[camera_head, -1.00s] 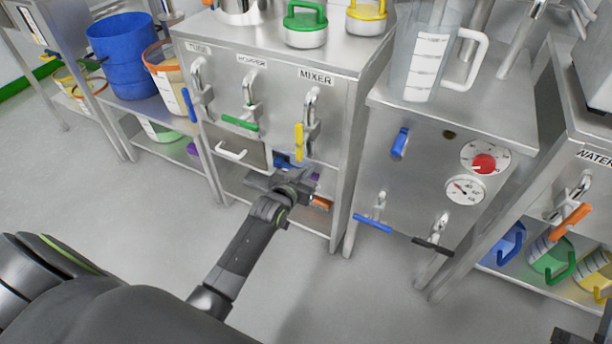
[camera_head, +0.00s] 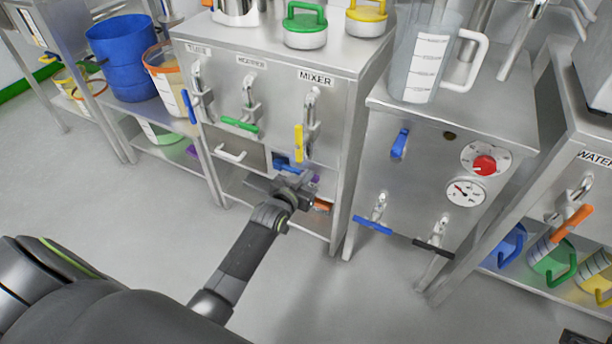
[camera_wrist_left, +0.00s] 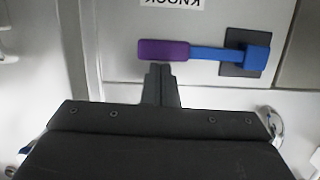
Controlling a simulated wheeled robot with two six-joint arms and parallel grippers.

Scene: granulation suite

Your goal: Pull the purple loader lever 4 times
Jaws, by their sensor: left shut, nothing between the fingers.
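The purple loader lever shows in the left wrist view as a purple grip (camera_wrist_left: 163,50) on a blue bar (camera_wrist_left: 208,53), which runs right to a blue block on a dark plate. The bar lies nearly level in that picture. In the head view, the purple grip (camera_head: 315,178) is mostly hidden behind my left gripper (camera_head: 303,182), low on the mixer cabinet. My left gripper (camera_wrist_left: 161,70) is shut and empty. Its fingertips are at the lower edge of the purple grip in the wrist picture; I cannot tell whether they touch. My right gripper is not clearly seen.
The mixer cabinet (camera_head: 270,75) carries a green lever (camera_head: 240,125), a yellow lever (camera_head: 299,142) and a white drawer handle (camera_head: 230,155) above my gripper. An orange object (camera_head: 323,205) sits just right of the gripper. The floor in front is clear.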

